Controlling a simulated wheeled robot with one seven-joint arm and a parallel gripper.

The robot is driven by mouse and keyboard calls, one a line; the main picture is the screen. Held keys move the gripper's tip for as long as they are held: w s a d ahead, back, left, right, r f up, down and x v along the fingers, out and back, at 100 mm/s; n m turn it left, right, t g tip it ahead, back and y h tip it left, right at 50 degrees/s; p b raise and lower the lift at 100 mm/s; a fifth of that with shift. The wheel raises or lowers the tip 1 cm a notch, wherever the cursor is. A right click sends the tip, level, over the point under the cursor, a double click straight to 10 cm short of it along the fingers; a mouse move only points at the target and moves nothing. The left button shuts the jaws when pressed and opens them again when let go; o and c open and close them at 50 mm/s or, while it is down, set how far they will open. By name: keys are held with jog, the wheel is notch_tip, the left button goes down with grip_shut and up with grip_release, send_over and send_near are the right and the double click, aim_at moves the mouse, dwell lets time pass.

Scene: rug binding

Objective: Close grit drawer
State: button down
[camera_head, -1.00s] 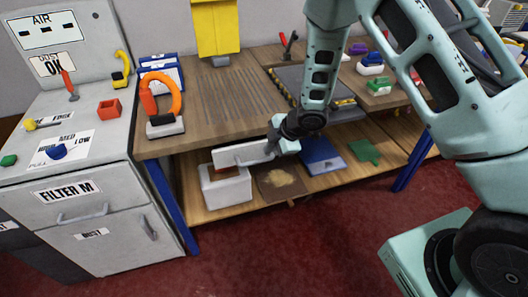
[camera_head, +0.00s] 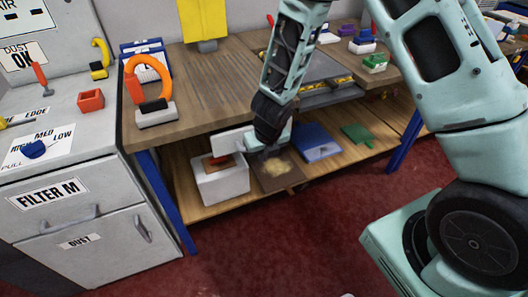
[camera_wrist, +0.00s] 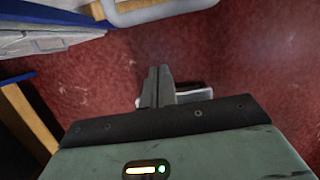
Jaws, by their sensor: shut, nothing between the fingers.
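A pale panel (camera_head: 228,141) shows just under the workbench's front edge, above a white box (camera_head: 221,182) on the lower shelf. It looks like the front of a drawer that stands out from the bench. No grit label is readable on it. My gripper (camera_head: 266,150) is in front of the panel's right part and hides it, so I cannot tell whether they touch. In the wrist view my gripper (camera_wrist: 156,86) is shut and empty. A pale curved bar (camera_wrist: 160,11), like a handle, lies at the top there, apart from the fingertips.
The workbench (camera_head: 205,92) has a blue leg (camera_head: 166,198) at its front left. A grey filter cabinet (camera_head: 95,220) stands left of it. Red floor (camera_head: 270,245) is clear in front.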

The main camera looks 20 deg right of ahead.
jog(key=w+p, duration=0.2)
jog(key=w+f+p, duration=0.1)
jog(key=w+p, duration=0.1)
jog(key=shift+w+f, duration=0.2)
jog(key=shift+w, duration=0.05)
jog(key=shift+p, duration=0.3)
jog(key=w+p, duration=0.2)
jog(key=w, duration=0.1)
jog(key=shift+w+r, duration=0.1)
jog(key=shift+w, duration=0.25)
